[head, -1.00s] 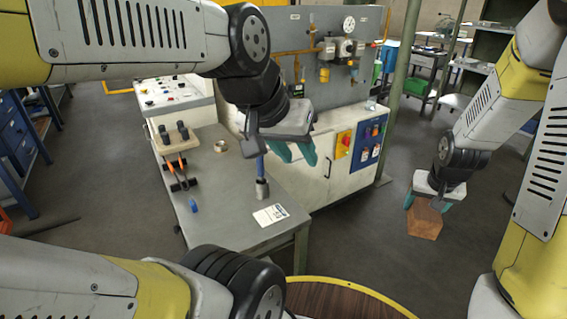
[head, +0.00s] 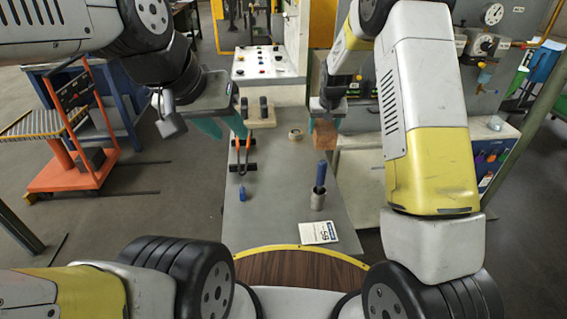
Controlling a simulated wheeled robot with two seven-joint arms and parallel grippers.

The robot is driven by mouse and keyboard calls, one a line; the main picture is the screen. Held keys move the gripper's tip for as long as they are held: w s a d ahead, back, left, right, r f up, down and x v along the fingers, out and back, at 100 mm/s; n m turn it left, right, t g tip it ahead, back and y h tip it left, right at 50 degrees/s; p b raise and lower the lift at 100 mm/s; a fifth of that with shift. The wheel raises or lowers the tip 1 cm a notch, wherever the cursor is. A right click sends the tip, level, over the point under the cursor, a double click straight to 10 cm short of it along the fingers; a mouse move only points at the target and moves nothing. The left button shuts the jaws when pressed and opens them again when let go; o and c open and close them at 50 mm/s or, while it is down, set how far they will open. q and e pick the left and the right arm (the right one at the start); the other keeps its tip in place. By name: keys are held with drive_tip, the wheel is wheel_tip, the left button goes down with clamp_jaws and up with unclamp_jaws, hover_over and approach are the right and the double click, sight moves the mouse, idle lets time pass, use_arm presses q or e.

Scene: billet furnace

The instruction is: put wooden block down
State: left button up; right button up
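The wooden block (head: 325,137) is reddish brown and shows in the head view, right of the middle. My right gripper (head: 324,122) is shut on it from above, with teal fingers at its sides. The block appears to hang above the grey table (head: 283,211), over its right part; the exact gap beneath it cannot be judged. My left gripper (head: 223,126) is left of the block, over the table's left edge. Its teal fingers are apart with nothing between them.
On the table are a wooden stand with black pegs (head: 262,121), a tape roll (head: 296,135), an orange-handled tool (head: 241,152), a small blue item (head: 243,194), a blue-handled item in a metal cup (head: 318,200) and a white card (head: 319,233). The table's middle has bare room.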

drive_tip(key=shift+n, duration=0.4)
drive_tip(key=w+a+f, duration=0.1)
drive_tip(key=w+a, duration=0.3)
drive_tip(key=w+a+f, duration=0.2)
drive_tip(key=w+a, duration=0.2)
drive_tip(key=a, duration=0.1)
drive_tip(key=w+a+f, duration=0.2)
drive_tip(key=w+a, duration=0.2)
drive_tip(key=shift+a+f, duration=0.1)
drive_tip(key=shift+a, duration=0.25)
hover_over(302, 161)
drive_tip(key=s, duration=0.2)
drive_tip(key=shift+w+d+f, duration=0.15)
drive_tip(key=shift+w+f, duration=0.1)
drive_tip(key=shift+f, duration=2.25)
drive_tip(key=shift+f, duration=0.1)
drive_tip(key=o, duration=1.8)
drive_tip(key=shift+f, duration=0.1)
